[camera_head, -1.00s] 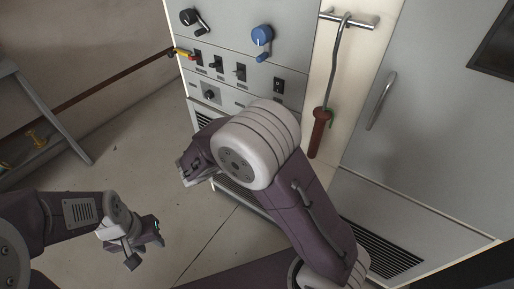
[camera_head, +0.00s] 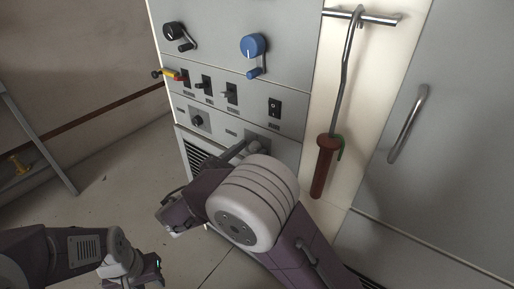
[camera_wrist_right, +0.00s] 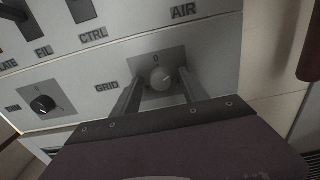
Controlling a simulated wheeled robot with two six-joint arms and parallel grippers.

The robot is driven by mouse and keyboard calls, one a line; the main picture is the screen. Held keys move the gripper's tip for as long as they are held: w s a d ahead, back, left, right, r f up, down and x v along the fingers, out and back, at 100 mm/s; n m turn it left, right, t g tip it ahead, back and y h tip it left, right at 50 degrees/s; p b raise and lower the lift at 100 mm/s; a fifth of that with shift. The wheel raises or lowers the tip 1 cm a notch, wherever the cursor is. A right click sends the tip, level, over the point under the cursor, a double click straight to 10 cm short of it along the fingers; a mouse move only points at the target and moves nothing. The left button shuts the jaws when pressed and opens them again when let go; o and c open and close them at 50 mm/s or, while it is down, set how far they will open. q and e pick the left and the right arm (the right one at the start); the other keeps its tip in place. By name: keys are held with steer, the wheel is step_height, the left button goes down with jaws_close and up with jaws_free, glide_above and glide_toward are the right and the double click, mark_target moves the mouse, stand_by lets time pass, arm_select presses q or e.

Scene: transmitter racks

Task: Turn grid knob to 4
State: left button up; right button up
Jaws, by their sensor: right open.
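The grid knob (camera_wrist_right: 161,78) is a round grey knob on a square plate, with a 0 above it and the label GRID to its left in the right wrist view. My right gripper (camera_wrist_right: 161,88) is open, with one finger on each side of the knob. I cannot tell whether the fingers touch it. In the head view the knob (camera_head: 262,145) shows only partly behind my right wrist. My left gripper (camera_head: 148,270) is low at the left, away from the cabinet; its jaws are too small to read.
A black knob (camera_wrist_right: 43,104) sits left of the grid knob. Above are several switches, a blue crank (camera_head: 253,45) and a black crank (camera_head: 175,31). A red-handled hook (camera_head: 324,165) hangs at the right, beside a cabinet door handle (camera_head: 408,124).

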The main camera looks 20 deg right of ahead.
steer(key=shift+w+d, duration=0.1)
steer(key=shift+d, duration=0.05)
steer(key=shift+r, duration=0.1)
steer(key=shift+c, duration=1.2)
jaws_close()
steer(key=shift+m, duration=0.3)
